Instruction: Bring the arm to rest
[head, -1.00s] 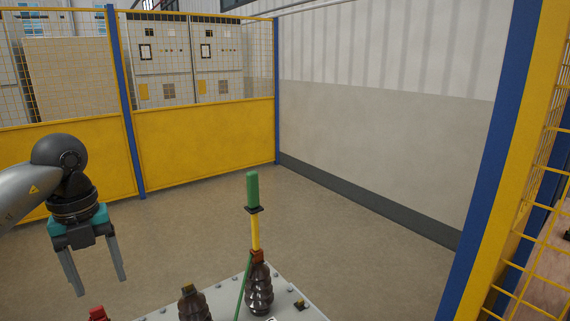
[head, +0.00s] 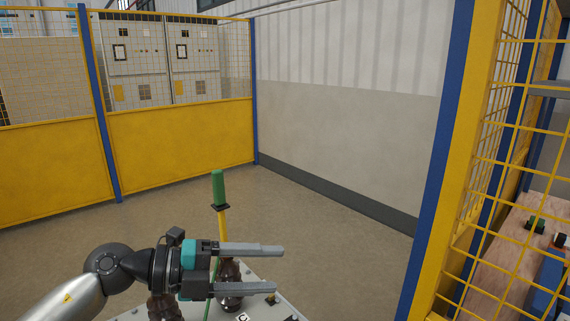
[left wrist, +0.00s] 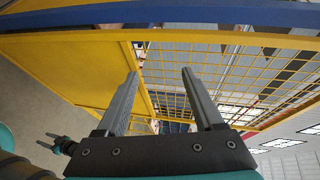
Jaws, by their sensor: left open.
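My left gripper (head: 278,268) is open and empty in the head view, its two fingers pointing right. It also shows in the left wrist view (left wrist: 160,88) with nothing between its fingers. In the head view it is in front of a dark ribbed insulator (head: 230,290), hiding part of it. A yellow rod with a green top (head: 218,190) stands upright above that insulator. My right gripper is not seen in the head view. A dark gripper-like part (left wrist: 60,144) shows at the left of the left wrist view; I cannot tell its state.
A grey plate (head: 262,305) with small fittings is at the bottom. A yellow mesh fence (head: 180,135) with blue posts stands behind, and another (head: 500,160) is at the right. A wooden bench top (head: 505,250) lies beyond it. The floor between is clear.

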